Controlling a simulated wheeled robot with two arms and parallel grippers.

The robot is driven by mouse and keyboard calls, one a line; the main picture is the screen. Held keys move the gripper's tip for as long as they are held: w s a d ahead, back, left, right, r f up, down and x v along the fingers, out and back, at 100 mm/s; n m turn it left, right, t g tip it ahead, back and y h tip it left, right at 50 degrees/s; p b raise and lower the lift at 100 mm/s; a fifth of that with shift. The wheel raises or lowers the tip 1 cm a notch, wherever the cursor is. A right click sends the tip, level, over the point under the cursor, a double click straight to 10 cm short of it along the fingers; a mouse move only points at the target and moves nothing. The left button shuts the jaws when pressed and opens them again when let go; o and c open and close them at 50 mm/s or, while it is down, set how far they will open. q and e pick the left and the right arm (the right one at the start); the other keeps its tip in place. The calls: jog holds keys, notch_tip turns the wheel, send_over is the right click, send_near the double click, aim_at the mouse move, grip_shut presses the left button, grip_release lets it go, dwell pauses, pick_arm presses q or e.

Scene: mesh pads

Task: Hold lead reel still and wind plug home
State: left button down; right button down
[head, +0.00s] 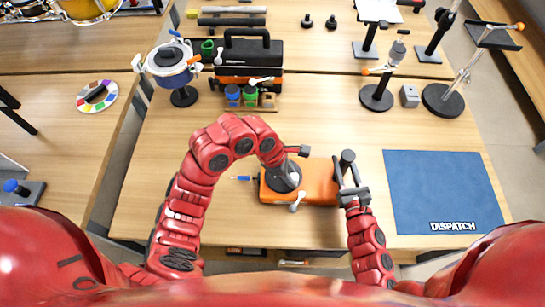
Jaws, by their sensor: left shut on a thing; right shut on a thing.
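The lead reel (318,188) is an orange body lying flat on the table, with a dark grey round part at its left half. A small blue and white piece (243,178), which looks like the plug, lies just beyond its left side. My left gripper (286,178) reaches down over the dark round part and is shut; the wrist hides exactly what it grips there. My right gripper (352,186) is shut at the reel's right end, around a dark part there. A small pale lever (297,204) shows at the reel's front edge.
A blue mat (440,190) marked DISPATCH lies to the right. A black and orange toolbox (250,62) and small jars stand behind. Stands (376,97) fill the back right.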

pick_arm(q)
jog(key=shift+a, duration=0.1)
pick_arm(e)
jog(key=shift+d+f, duration=0.1)
jog(key=shift+f, duration=0.05)
pick_arm(q)
jog(key=shift+s+a, duration=0.25)
jog(key=shift+a, duration=0.25)
jog(key=c, duration=0.5)
grip_release()
jog(key=shift+a, duration=0.1)
jog(key=shift+r, duration=0.1)
jog(key=v, duration=1.2)
